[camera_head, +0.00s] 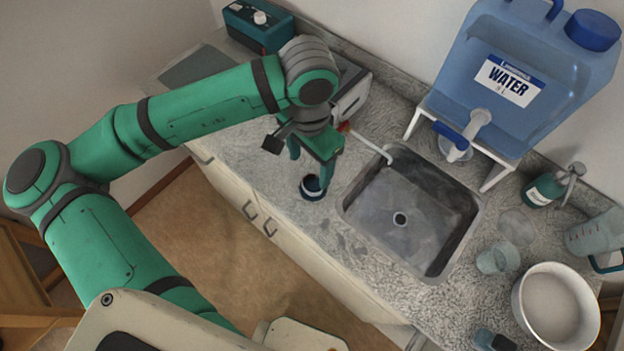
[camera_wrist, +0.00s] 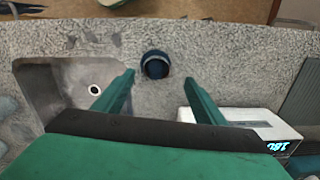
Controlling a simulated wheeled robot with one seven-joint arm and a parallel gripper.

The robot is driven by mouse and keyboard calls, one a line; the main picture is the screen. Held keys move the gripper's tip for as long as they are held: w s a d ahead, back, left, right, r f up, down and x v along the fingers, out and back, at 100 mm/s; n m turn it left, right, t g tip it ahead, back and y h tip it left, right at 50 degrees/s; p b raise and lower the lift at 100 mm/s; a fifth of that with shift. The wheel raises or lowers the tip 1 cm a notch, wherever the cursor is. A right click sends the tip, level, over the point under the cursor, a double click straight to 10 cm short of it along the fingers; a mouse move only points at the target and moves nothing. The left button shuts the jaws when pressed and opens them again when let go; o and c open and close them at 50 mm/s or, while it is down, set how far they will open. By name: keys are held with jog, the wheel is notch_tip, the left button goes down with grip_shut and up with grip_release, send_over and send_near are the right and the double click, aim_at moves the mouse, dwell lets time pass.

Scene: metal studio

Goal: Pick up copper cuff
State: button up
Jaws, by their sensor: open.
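A small round, cup-like or ring-like thing (camera_head: 312,188) stands on the speckled counter, near its front edge and left of the sink. It looks dark blue inside with a paler rim; I see no clear copper colour and cannot tell for sure that it is the cuff. In the wrist view the same round thing (camera_wrist: 156,65) shows just beyond the fingertips, between their lines. My gripper (camera_head: 310,167) is open and empty, pointing down close above it. In the wrist view its green fingers (camera_wrist: 160,80) are spread on either side, with no visible contact.
A metal sink (camera_head: 365,210) lies to the right. A white device with a lit display (camera_wrist: 240,122) stands near my gripper. A blue water container (camera_head: 550,75) on a white stand is behind the sink. A white bowl (camera_head: 518,305), glasses, a jug and a green bottle (camera_head: 543,190) are at right.

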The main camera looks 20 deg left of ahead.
aim_at(312, 185)
jog(key=shift+s+d+f, duration=0.1)
jog(key=shift+s+f, duration=0.05)
jog(key=shift+f, duration=0.4)
jog(key=shift+s+d+f, duration=0.1)
jog(key=shift+f, duration=0.4)
jog(key=shift+w+d+f, duration=0.15)
jog(key=shift+f, duration=2.3)
jog(key=c, duration=1.2)
jog(key=shift+r, duration=0.15)
